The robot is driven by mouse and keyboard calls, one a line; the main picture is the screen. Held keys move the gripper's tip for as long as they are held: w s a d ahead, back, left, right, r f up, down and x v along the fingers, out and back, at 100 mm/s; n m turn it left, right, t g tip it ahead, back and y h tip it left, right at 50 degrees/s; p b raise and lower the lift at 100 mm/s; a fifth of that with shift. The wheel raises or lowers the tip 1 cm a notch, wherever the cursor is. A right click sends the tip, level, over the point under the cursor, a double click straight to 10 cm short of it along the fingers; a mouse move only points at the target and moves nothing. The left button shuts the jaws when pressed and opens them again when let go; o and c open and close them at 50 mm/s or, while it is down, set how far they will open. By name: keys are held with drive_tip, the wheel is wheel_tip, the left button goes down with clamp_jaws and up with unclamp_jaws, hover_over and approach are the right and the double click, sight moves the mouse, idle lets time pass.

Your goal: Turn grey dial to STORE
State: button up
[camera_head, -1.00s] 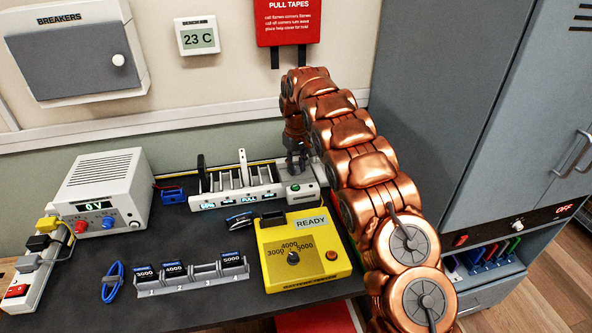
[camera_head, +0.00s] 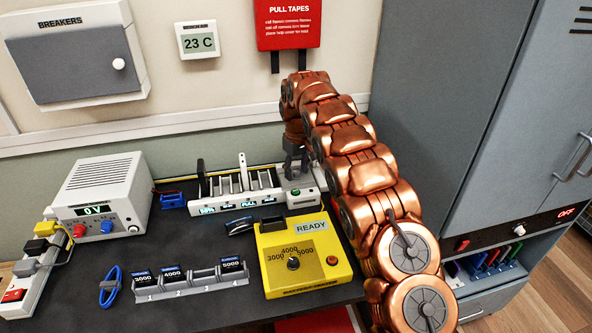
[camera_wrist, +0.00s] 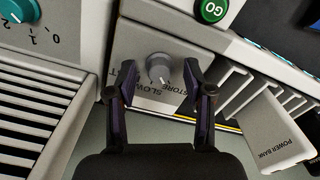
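The grey dial (camera_wrist: 158,67) is a round knob on a light grey panel in the wrist view. Printed words SLOW and STORE lie below it, and part of another label shows at its left. A pale mark shows on its lower side; I cannot tell exactly which word it points to. My gripper (camera_wrist: 160,72) is open, with one finger at each side of the dial and visible gaps between. In the head view my gripper (camera_head: 295,165) is low over the right end of the white slotted unit (camera_head: 240,205), and the dial is hidden there.
A green GO button (camera_wrist: 213,10) is just above right of the dial. A power bank (camera_wrist: 272,135) stands to the right and a teal dial (camera_wrist: 18,9) to the left. A yellow tester (camera_head: 275,245) sits in front of the slotted unit.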

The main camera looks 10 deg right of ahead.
sight(297, 172)
idle(0.3)
wheel_tip(297, 172, up, 7)
drive_tip(key=shift+w+f, duration=0.1)
drive_tip(key=shift+r, duration=0.35)
idle(0.4)
